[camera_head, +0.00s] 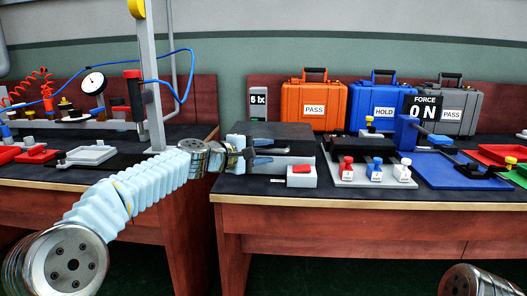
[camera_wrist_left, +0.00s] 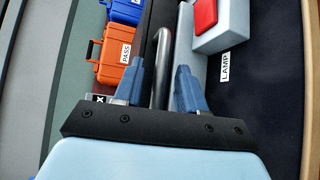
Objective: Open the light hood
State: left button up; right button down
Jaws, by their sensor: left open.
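The light hood (camera_head: 285,131) is a dark, flat box on the left part of the right-hand bench, and its lid looks down. A grey base lies under it. In the left wrist view a rounded grey bar (camera_wrist_left: 161,65), which looks like the hood's handle, stands between my blue fingertips. My left gripper (camera_head: 268,151) is at the hood's front left side; its fingers (camera_wrist_left: 160,85) are open around the bar, and I cannot tell whether they touch it. My right gripper is out of view.
A white box with a red button (camera_head: 302,169) stands in front of the hood; its LAMP label (camera_wrist_left: 225,67) shows in the wrist view. Orange PASS (camera_head: 314,108), blue HOLD (camera_head: 372,108) and grey (camera_head: 455,112) cases stand behind. A tray of coloured knobs (camera_head: 345,178) is to the right.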

pick_arm(q)
grip_shut()
jog(key=shift+r, duration=0.1)
